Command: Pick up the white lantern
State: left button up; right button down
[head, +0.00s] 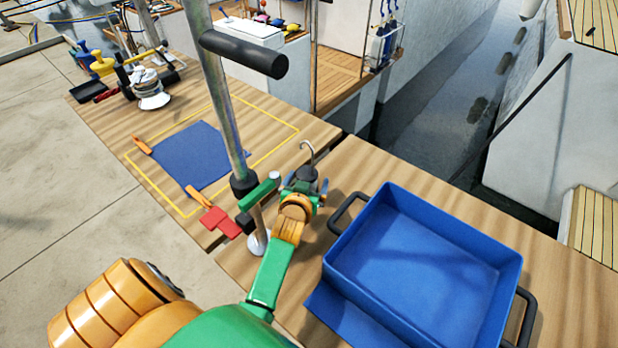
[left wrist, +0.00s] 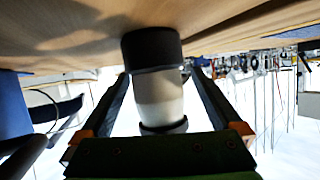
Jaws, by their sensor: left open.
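The white lantern shows in the head view mostly as a dark cap (head: 307,173) with a thin wire hook above it, near the middle of the wooden bench. My arm and gripper hide its lower part. In the left wrist view, where the bench appears at the top, the lantern's pale body (left wrist: 158,98) has a dark band at each end. Its wider dark end is at the wood. My left gripper (head: 305,187) is open, with a finger on either side of the lantern; I cannot tell whether either finger touches it. My right gripper is not in view.
A blue tray (head: 440,217) with black handles stands close on the right. A metal pole (head: 222,95) with a black grip rises just left of my gripper. A blue cloth (head: 190,160) lies inside a yellow outline, with a red piece (head: 220,221) nearby. Water lies beyond the bench.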

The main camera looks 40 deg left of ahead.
pick_arm(q)
jog(key=shift+v, duration=0.9)
jog(key=c, duration=0.5)
jog(key=shift+s+d+r, duration=0.1)
jog(key=shift+d+r, duration=0.05)
jog(key=shift+r, duration=0.2)
jog(key=c, duration=0.4)
jog(key=shift+f, duration=0.25)
grip_shut()
